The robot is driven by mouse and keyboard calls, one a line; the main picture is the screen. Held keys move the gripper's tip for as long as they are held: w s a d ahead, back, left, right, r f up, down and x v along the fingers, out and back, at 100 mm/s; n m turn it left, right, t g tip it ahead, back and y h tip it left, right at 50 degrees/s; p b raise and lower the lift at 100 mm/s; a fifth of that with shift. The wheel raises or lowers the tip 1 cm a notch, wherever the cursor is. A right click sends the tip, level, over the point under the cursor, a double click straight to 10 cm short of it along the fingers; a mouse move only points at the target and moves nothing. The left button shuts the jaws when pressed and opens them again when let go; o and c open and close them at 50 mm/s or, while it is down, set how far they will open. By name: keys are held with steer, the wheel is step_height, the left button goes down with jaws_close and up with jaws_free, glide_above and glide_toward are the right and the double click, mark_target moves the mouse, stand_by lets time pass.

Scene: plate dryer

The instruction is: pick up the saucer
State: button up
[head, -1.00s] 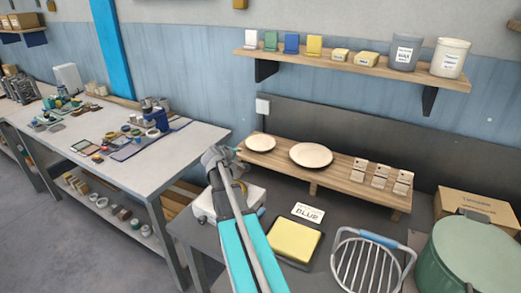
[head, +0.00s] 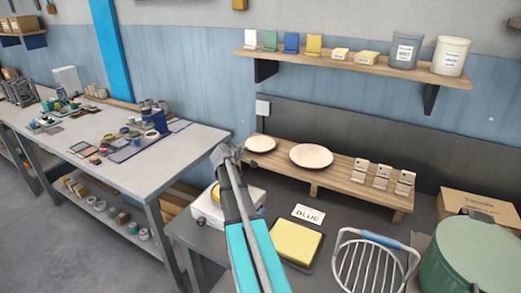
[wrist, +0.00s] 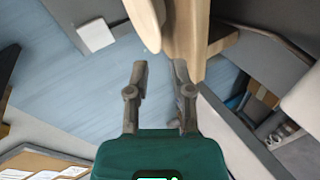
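A small cream saucer (head: 260,144) lies on the left end of a low wooden rack (head: 345,183). A larger cream plate (head: 311,156) lies to its right. My gripper (head: 242,153) is just left of the rack, near the saucer's left side, and looks apart from it. In the wrist view my gripper (wrist: 161,68) is open, with nothing between its two fingers. A pale rounded dish edge (wrist: 145,22), likely the saucer's, shows ahead of the fingers beside the rack wood (wrist: 188,28).
Small tagged blocks (head: 382,178) stand on the rack's right end. A yellow pad (head: 297,242), a "BLUE" card (head: 308,214), a wire basket (head: 368,265) and a green pot (head: 462,262) are in front. A shelf (head: 350,68) hangs above.

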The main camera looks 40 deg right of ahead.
mark_target(250, 149)
steer(key=shift+b+x, duration=0.55)
steer(key=shift+x, duration=1.3)
steer(key=shift+w+b+x, duration=0.2)
steer(key=shift+b+x, duration=0.85)
steer(key=shift+x, duration=1.6)
steer(key=shift+a+r, duration=0.1)
steer(key=shift+r, duration=0.05)
jaws_close()
